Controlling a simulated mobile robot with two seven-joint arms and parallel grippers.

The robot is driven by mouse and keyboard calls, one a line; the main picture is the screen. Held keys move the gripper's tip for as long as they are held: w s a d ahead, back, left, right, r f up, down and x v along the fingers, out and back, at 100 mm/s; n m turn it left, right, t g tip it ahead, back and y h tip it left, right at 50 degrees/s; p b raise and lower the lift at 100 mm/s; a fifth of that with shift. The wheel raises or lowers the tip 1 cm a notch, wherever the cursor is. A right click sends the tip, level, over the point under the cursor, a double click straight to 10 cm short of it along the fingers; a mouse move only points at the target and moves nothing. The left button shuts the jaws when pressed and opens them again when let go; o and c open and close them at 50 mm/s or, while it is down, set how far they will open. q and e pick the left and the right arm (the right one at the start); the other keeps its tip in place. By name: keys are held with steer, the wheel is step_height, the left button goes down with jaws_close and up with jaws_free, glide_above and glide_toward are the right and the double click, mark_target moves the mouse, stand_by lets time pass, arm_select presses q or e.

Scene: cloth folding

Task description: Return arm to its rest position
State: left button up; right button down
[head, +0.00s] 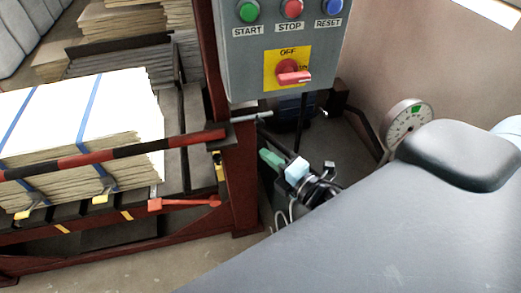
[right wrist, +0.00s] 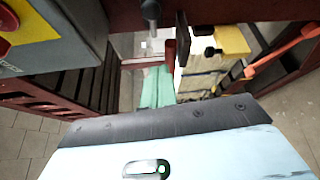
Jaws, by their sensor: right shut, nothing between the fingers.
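My right gripper (head: 270,158) is near the middle of the head view, below the grey control box and right of the dark red post. Its green fingers are together and empty. In the right wrist view the green fingers (right wrist: 156,88) show beyond the pale blue gripper body (right wrist: 170,160), closed, with nothing held between them. My left gripper is not in view. No cloth shows in either view.
A grey control box (head: 235,65) with buttons and a red switch (head: 293,76) hangs above the gripper. A dark red post (head: 240,180) stands beside it. Strapped stacked sheets (head: 125,105) sit left behind a striped bar (head: 95,157). A round gauge (head: 407,122) is at right.

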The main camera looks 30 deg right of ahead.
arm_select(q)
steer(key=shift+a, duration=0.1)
arm_select(e)
steer(key=shift+s+d, duration=0.1)
steer(key=shift+s, duration=0.05)
stand_by(0.3)
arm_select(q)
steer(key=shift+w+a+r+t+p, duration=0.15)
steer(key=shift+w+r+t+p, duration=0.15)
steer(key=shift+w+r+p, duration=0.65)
arm_select(e)
steer(key=s+a+f+m+g, duration=0.2)
steer(key=s+f+m+g, duration=0.2)
steer(key=s+f+m, duration=0.6)
steer(key=s+a+f+m+g+h, duration=0.1)
steer(key=s+a+f+m+g, duration=0.2)
steer(key=s+f+m, duration=0.7)
steer(key=s+f+g, duration=0.1)
steer(key=s+f, duration=0.2)
steer(key=s, duration=0.1)
steer(key=shift+h, duration=0.3)
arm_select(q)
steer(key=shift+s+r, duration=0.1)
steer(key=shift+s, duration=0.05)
arm_select(e)
steer(key=shift+w, duration=0.15)
